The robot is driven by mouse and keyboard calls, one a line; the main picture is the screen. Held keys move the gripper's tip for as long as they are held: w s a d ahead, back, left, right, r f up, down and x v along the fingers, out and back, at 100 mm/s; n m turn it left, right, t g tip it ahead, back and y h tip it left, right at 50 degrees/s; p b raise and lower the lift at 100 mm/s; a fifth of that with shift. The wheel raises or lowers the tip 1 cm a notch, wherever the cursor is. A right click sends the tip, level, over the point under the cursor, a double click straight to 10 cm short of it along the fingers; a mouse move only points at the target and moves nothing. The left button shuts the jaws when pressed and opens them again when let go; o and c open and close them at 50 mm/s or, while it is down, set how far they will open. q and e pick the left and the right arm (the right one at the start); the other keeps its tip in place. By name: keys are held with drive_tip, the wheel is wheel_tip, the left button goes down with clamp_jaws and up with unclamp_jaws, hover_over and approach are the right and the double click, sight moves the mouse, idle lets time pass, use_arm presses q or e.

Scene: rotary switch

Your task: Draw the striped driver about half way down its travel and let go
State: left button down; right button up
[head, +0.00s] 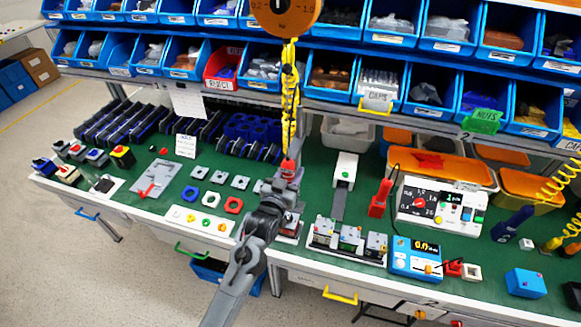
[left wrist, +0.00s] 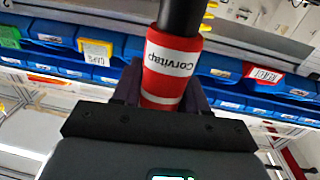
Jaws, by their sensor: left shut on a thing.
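The striped driver (head: 289,169), red with white bands, hangs upright below a yellow coiled cord (head: 289,105) and an orange round balancer (head: 287,12). In the left wrist view the driver (left wrist: 170,68) shows its "Corvitap" label and a black top end. My left gripper (head: 282,183) is shut around its body, a finger on each side, and it fills the space between the fingers in the left wrist view (left wrist: 163,92). The driver's lower end is partly hidden behind my gripper and arm. My right gripper is not in view.
A red-handled tool (head: 380,198) and a panel with a dial (head: 441,205) stand to the right. Blue bins (head: 262,67) line the back.

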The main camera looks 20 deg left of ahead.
use_arm(q)
wheel_tip(320, 180, down, 2)
drive_tip(key=shift+f, duration=0.1)
drive_tip(key=c, duration=0.7)
unclamp_jaws()
drive_tip(key=shift+s, duration=0.1)
drive_tip(key=shift+s, duration=0.25)
drive_tip(key=s, duration=1)
drive_tip(key=shift+a, duration=0.25)
